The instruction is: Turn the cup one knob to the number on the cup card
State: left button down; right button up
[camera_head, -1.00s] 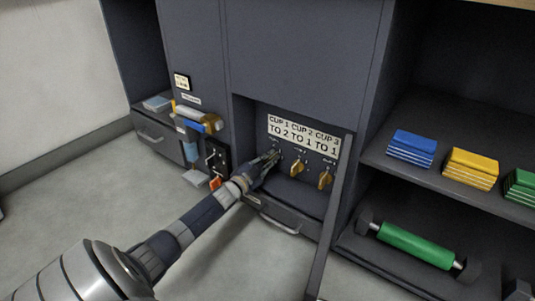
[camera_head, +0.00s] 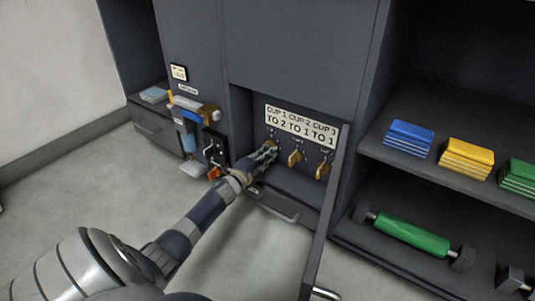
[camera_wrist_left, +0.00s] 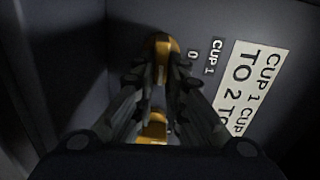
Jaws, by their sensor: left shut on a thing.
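The cup card (camera_head: 301,126) is a white sign in the recess that reads CUP 1 TO 2, CUP 2 TO 1, CUP 3 TO 1; part of it also shows in the left wrist view (camera_wrist_left: 249,85). My left gripper (camera_head: 271,149) is at the leftmost knob and is shut on it. The cup one knob (camera_wrist_left: 161,46) is yellow-orange, between my fingers, beside a CUP 1 label and a 0. My fingers hide much of it and its exact pointing. The cup two knob (camera_head: 294,158) and cup three knob (camera_head: 322,170) stand free to the right. My right gripper is not in view.
An open door panel (camera_head: 329,215) stands right of the recess. A shelf to the right holds blue (camera_head: 410,137), yellow (camera_head: 467,156) and green stacks, with a green roller (camera_head: 412,233) below. A switch panel (camera_head: 215,147) is left of the recess.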

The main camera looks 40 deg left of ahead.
pick_arm(q)
jog(key=shift+d+f+m, duration=0.1)
jog(key=shift+m, duration=0.2)
dwell(0.4)
jog(key=c, duration=1.6)
grip_release()
jog(key=shift+c, duration=0.2)
jog(key=s+d, duration=0.1)
jog(key=s, duration=1.1)
jog(key=shift+d, duration=0.15)
